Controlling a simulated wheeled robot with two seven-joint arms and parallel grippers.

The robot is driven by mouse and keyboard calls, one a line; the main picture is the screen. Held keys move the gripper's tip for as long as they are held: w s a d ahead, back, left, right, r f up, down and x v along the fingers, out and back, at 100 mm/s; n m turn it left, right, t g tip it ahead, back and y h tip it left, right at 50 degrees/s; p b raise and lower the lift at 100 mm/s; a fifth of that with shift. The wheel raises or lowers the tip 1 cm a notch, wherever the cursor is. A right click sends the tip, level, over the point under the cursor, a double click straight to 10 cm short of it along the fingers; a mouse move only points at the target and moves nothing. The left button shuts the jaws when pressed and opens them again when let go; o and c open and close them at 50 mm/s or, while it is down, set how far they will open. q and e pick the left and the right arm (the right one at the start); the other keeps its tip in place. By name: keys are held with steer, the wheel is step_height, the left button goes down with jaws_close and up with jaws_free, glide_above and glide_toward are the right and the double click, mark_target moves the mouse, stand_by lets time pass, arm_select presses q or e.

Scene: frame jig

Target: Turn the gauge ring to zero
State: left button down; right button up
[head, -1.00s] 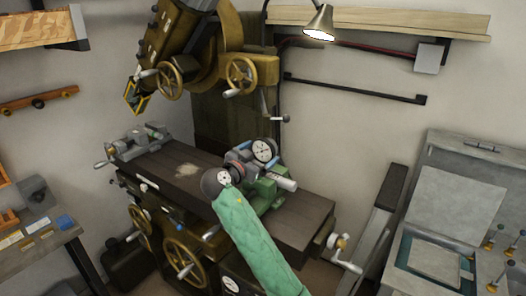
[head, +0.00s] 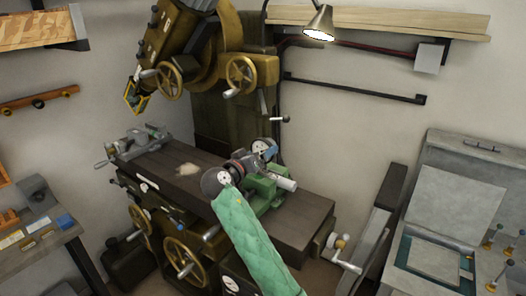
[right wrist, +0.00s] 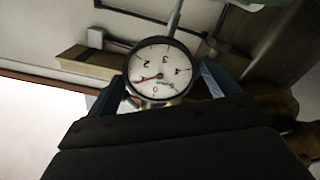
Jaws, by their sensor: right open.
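The gauge (right wrist: 160,70) has a round white dial with a dark rim and shows face-on in the right wrist view. Its numerals are rotated, with 0 near the bottom and 3 near the top. The red needle points left and slightly down, away from 0. My right gripper (right wrist: 163,78) is open, its blue fingers on either side of the rim; whether they touch it I cannot tell. In the head view my right gripper (head: 265,148) is over the gauge and hides much of its face. My left gripper is not in view.
A green fixture (head: 262,190) stands on the dark machine table (head: 185,183), close under my right gripper. A grey vise (head: 140,143) sits at the table's left end. A machine head with handwheels (head: 240,74) hangs above. A grey cabinet (head: 468,150) stands at right.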

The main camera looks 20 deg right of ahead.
steer(key=shift+b, duration=0.45)
stand_by(0.5)
steer(key=c, duration=0.5)
